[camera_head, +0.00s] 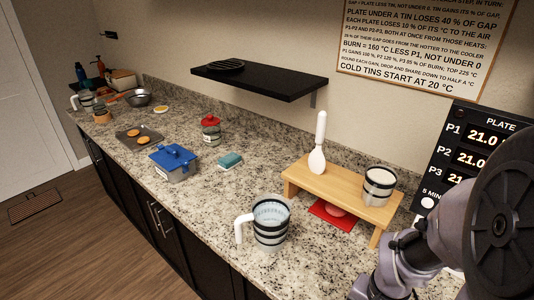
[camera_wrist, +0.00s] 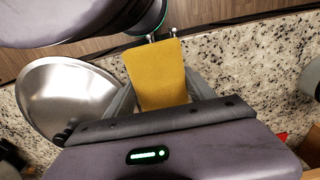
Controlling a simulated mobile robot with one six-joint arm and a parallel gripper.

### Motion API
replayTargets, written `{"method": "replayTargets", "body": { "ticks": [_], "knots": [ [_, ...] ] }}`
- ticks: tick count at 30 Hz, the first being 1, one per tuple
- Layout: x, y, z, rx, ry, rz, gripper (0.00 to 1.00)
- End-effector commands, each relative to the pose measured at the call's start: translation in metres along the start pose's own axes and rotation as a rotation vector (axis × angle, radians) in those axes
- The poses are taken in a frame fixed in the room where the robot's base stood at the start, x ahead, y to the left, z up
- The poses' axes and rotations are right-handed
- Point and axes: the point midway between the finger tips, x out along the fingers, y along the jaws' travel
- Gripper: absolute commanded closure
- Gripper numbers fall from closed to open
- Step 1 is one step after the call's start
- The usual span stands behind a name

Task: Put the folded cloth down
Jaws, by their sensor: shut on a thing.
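The folded cloth (camera_wrist: 157,66) is a flat yellow rectangle in the wrist view. My gripper (camera_wrist: 160,88) is shut on it, with a grey finger at each side. The cloth's far end points toward the counter's front edge, with brown wood floor beyond. Speckled granite counter (camera_wrist: 225,65) shows beside it; I cannot tell how high the cloth is above it. In the head view my arm is at the lower right, and neither the gripper's fingers nor the cloth can be made out.
A steel bowl (camera_wrist: 65,95) lies left of the cloth in the wrist view. Bare granite lies between the jug and box.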

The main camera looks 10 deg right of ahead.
Motion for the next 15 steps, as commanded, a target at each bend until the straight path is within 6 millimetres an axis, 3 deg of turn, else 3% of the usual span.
{"method": "replayTargets", "body": {
  "ticks": [1, 3, 7, 15],
  "knots": [
    [-0.013, -0.016, -0.006, -0.008, -0.009, 0.003, 0.81],
    [0.001, -0.040, -0.020, -0.009, 0.001, 0.000, 0.81],
    [0.010, -0.081, -0.039, -0.005, 0.002, -0.001, 0.81],
    [0.012, -0.120, -0.058, -0.003, 0.001, -0.001, 0.81]
  ]
}}
